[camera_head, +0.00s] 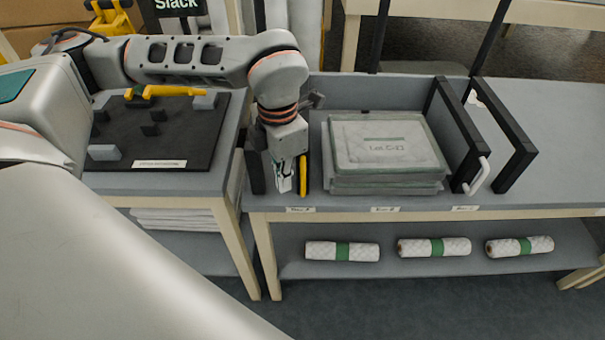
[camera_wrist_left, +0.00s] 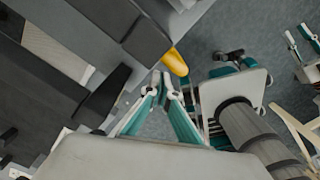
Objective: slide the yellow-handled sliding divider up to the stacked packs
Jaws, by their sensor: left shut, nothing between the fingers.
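The yellow handle (camera_head: 303,176) of the sliding divider stands upright at the front left of the grey bench, just left of the stacked packs (camera_head: 385,150). A gap shows between handle and packs. The divider's panel is mostly hidden behind my left arm. My left gripper (camera_head: 284,180) points down just left of the yellow handle, shut and empty. In the left wrist view the shut fingertips (camera_wrist_left: 162,80) are close beside the yellow handle (camera_wrist_left: 175,62); I cannot tell whether they touch.
A dark divider with a white handle (camera_head: 480,175) stands right of the packs, with another dark frame (camera_head: 508,130) beyond it. Wrapped rolls (camera_head: 342,251) lie on the lower shelf. A black board with a yellow-handled tool (camera_head: 165,91) is on the left table. The bench's far right is clear.

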